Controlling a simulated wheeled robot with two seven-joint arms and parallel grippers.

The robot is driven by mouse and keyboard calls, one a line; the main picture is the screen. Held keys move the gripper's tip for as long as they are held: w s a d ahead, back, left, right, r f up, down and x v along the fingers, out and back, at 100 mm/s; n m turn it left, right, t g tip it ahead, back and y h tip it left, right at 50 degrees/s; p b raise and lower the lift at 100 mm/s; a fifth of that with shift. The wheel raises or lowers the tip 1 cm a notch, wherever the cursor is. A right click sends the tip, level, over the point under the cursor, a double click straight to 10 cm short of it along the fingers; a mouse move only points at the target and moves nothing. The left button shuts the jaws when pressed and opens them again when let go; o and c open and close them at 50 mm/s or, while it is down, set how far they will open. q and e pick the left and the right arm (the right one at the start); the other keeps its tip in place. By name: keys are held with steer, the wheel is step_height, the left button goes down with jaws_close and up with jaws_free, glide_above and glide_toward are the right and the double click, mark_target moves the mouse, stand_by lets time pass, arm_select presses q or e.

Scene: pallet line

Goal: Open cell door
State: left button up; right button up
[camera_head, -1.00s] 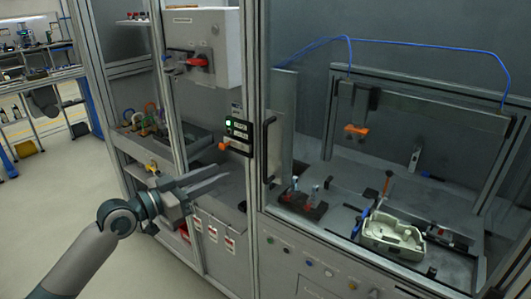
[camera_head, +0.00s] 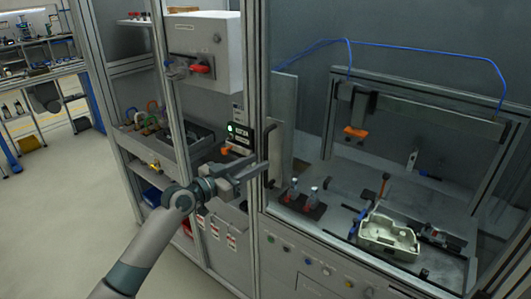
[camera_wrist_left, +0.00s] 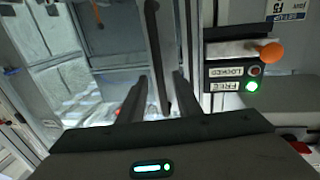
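The cell door's black vertical handle (camera_head: 271,140) is on the frame left of the glazed cell. It also shows in the wrist view (camera_wrist_left: 153,45), running down between my finger tips. My left gripper (camera_head: 262,170) is open, its fingers pointing right at the lower part of the handle. In the wrist view the left gripper (camera_wrist_left: 158,85) has one finger on each side of the handle, not closed on it. The lock unit (camera_head: 240,134) left of the handle has a green light lit beside the label FREE (camera_wrist_left: 222,86) and an orange knob (camera_wrist_left: 270,51). My right gripper is out of view.
Inside the cell are a pale housing part (camera_head: 388,236), a dark block with small bottles (camera_head: 302,203) and an orange-tipped tool (camera_head: 355,132). A control box with a red switch (camera_head: 203,69) hangs at upper left. Open floor (camera_head: 70,220) lies at left.

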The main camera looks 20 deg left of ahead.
arm_select(q)
steer(key=shift+p+x, duration=0.65)
steer(key=shift+x, duration=1.65)
steer(key=shift+c, duration=0.7)
jaws_close()
